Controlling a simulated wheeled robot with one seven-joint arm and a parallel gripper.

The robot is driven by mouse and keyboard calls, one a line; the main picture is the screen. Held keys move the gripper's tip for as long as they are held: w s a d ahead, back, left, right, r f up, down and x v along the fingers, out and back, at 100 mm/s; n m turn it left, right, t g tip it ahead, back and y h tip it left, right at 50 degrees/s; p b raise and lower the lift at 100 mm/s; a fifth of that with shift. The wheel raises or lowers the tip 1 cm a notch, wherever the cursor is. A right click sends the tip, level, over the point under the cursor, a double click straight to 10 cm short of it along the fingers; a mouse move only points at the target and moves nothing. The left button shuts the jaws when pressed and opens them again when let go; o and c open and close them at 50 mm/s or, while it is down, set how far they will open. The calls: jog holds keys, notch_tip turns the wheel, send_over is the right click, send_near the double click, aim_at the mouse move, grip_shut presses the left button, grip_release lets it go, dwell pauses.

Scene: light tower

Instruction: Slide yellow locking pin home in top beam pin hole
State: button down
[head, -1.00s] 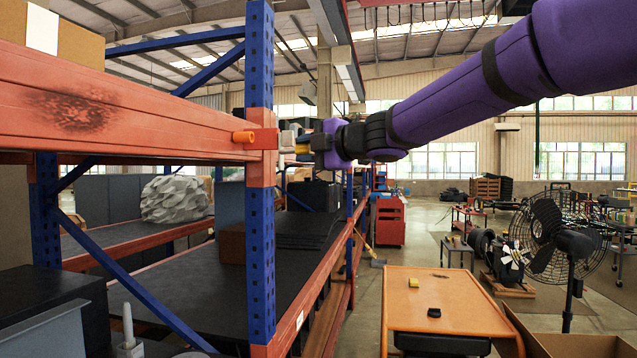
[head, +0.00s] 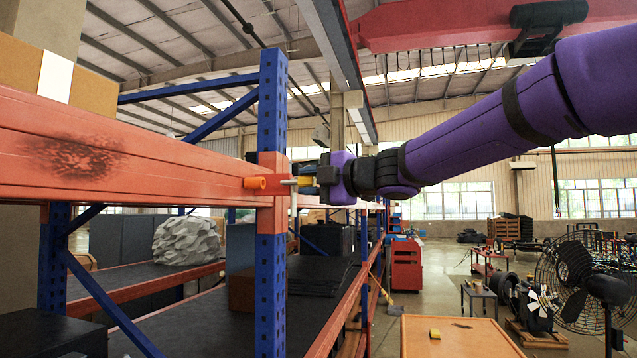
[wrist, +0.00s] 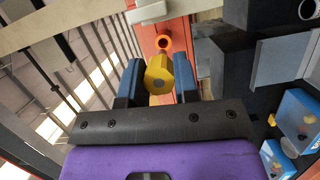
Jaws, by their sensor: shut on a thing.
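The yellow locking pin (wrist: 158,75) is held between the two blue fingers of my gripper (wrist: 157,82) in the wrist view. In the head view the pin (head: 304,181) points left toward the rack post, with my gripper (head: 322,178) at its right end. The orange-red top beam (head: 130,150) meets the blue post (head: 271,120) at a red bracket. An orange tube (head: 256,183) sticks out at the beam end; its round opening (wrist: 164,43) shows just beyond the pin in the wrist view. I cannot tell whether the pin tip touches the hole.
A cardboard box (head: 95,68) sits on the top beam. Lower shelves hold a grey rock-like lump (head: 186,242) and dark boxes. A large fan (head: 590,275) is at right.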

aim_at(263, 184)
jog(key=shift+w+a, duration=0.25)
jog(key=shift+a, duration=0.4)
jog(key=shift+w+a, duration=0.2)
jog(key=shift+a, duration=0.45)
jog(key=shift+w+a, duration=0.25)
jog(key=shift+a, duration=0.45)
jog(key=shift+w+a, duration=0.3)
jog(key=shift+a, duration=0.4)
jog(key=shift+w+a, duration=0.25)
jog(key=shift+a, duration=0.45)
dwell(0.4)
jog(key=c, duration=0.8)
grip_release()
jog(key=shift+s+d, duration=0.1)
jog(key=shift+v, duration=3.9)
